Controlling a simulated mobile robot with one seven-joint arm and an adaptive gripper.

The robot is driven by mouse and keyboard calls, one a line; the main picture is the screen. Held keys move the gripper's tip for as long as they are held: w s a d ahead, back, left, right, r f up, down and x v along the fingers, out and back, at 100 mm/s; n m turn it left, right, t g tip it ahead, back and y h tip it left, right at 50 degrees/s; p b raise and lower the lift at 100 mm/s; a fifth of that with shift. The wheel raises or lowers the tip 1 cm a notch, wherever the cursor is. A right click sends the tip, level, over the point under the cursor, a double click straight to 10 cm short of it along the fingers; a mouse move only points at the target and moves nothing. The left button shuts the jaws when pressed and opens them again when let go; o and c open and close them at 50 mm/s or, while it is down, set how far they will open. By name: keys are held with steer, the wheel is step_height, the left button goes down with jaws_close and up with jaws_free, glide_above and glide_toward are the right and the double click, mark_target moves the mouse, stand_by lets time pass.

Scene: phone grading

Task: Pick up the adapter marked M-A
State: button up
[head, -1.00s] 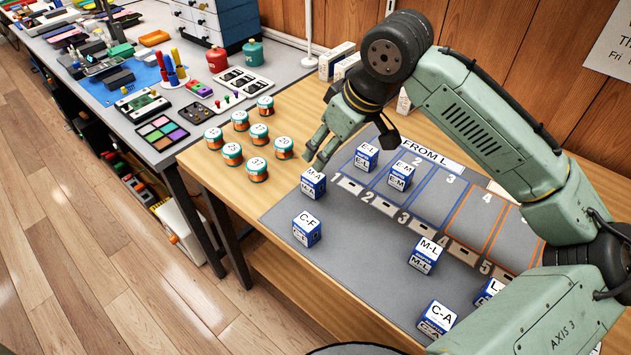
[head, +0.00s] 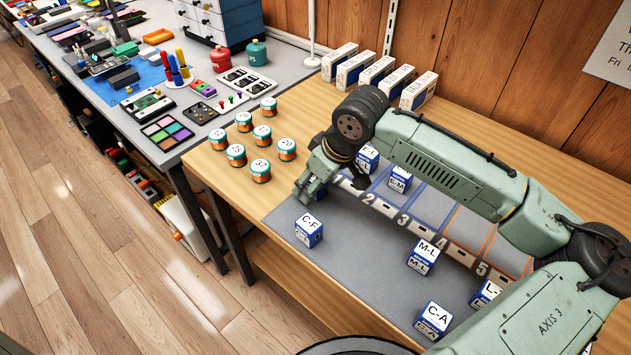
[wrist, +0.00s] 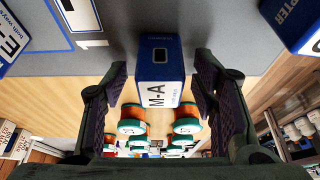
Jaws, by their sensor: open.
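The adapter marked M-A (wrist: 160,85) is a blue and white box. In the wrist view it sits between the two fingers of my gripper (wrist: 160,78), with a visible gap to each finger. The fingers are open, one on each side of the box, and its M-A label faces the camera. In the head view my gripper (head: 308,192) is down at the left end of the grey mat (head: 355,236) and hides most of the M-A box.
Adapter C-F (head: 309,231) stands close in front of my gripper. Adapters E-L (head: 368,159) and E-M (head: 399,180) stand behind to the right. M-L (head: 423,256) and C-A (head: 433,319) are farther right. Several small round jars (head: 261,171) stand to the left.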

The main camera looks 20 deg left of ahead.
steer(key=shift+c, duration=0.5)
steer(key=c, duration=1)
